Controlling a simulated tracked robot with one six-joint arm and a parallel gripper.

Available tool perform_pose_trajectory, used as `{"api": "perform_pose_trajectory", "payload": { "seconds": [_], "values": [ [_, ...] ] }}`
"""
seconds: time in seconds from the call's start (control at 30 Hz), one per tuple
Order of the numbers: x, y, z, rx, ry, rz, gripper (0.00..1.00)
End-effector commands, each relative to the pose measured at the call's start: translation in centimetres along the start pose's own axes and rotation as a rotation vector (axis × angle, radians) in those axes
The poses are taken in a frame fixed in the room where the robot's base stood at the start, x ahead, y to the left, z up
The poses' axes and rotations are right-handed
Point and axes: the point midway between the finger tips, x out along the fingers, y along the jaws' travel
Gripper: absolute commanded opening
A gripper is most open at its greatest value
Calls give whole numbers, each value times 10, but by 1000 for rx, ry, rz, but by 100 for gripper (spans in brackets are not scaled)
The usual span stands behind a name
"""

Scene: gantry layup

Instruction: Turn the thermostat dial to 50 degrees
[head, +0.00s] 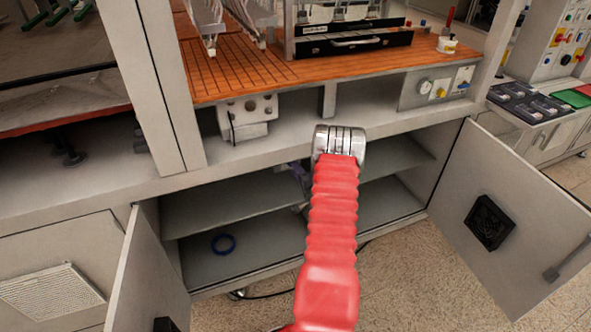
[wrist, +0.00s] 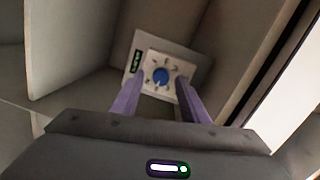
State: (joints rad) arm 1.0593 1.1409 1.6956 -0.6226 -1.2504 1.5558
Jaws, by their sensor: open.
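The thermostat dial (wrist: 161,76) is a round blue knob on a pale plate (wrist: 153,90) with dark marks around it. A small dark display with green characters (wrist: 137,61) is at the plate's left; I cannot read the characters or the dial's setting. My gripper (wrist: 158,84) is open, its two purple fingers pointing toward the plate, with the dial showing between the fingertips. I cannot tell whether they touch it. In the head view my red arm reaches into the open cabinet and hides most of the gripper and the dial.
The cabinet has a middle shelf (head: 235,207) and two open doors, left (head: 148,270) and right (head: 510,215). Above is an orange slatted worktop (head: 230,72). Grey panels stand close around the dial in the wrist view.

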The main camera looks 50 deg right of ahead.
Motion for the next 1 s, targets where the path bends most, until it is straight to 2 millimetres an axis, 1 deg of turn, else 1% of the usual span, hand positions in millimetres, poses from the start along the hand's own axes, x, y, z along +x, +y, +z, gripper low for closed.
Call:
{"api": "perform_pose_trajectory", "payload": {
  "seconds": [0.17, 0.7, 0.83, 1.0],
  "values": [
    [-21, 1, -1, 2, 2, 2, 41],
    [-113, 1, -2, 2, 5, 2, 41],
    [-127, 1, -2, 0, 3, 2, 41],
    [-134, 1, -2, 0, 3, 0, 41]
  ]
}}
